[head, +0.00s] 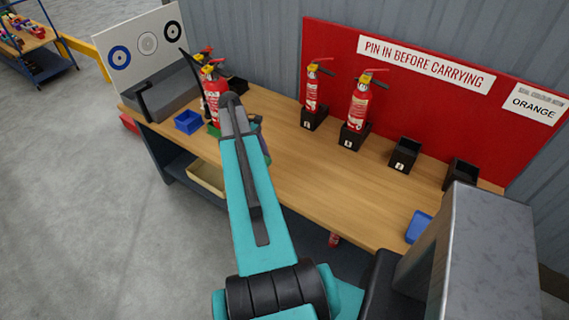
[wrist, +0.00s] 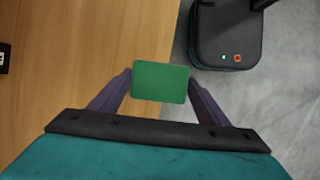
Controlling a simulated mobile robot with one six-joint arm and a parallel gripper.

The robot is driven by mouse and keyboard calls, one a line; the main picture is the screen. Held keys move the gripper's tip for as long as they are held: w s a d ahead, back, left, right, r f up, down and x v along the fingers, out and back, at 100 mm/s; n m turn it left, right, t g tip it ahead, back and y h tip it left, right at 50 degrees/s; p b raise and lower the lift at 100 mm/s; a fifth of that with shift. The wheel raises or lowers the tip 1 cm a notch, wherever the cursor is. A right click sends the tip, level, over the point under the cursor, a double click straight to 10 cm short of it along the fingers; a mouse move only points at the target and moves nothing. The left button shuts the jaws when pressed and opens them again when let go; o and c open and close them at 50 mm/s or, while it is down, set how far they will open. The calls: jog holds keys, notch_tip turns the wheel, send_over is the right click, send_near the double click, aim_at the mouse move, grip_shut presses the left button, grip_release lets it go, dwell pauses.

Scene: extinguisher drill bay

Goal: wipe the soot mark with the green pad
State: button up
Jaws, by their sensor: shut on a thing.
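The green pad (wrist: 160,82) is a flat rectangle between the two purple fingers of my gripper (wrist: 160,88) in the wrist view. The fingers are shut on its left and right sides. Behind it in that view are the wooden bench top (wrist: 75,60) and, to the right, the grey floor. In the head view my arm reaches over the bench, and my gripper (head: 262,146) is mostly hidden behind the arm. I cannot make out a soot mark in either view.
Two red extinguishers (head: 312,88) (head: 358,108) stand in black holders at the back. Two empty black holders (head: 404,154) (head: 461,173) stand to their right. More extinguishers (head: 214,95) and a blue bin (head: 188,122) are at the left. A blue tray (head: 419,226) lies near the right end.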

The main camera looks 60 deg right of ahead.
jog(key=s+d+f+m+p, duration=0.1)
jog(key=s+d+m, duration=0.1)
jog(key=s, duration=0.7)
jog(key=shift+s+d+f+y, duration=0.3)
jog(key=shift+d+y, duration=0.1)
jog(key=shift+d, duration=0.5)
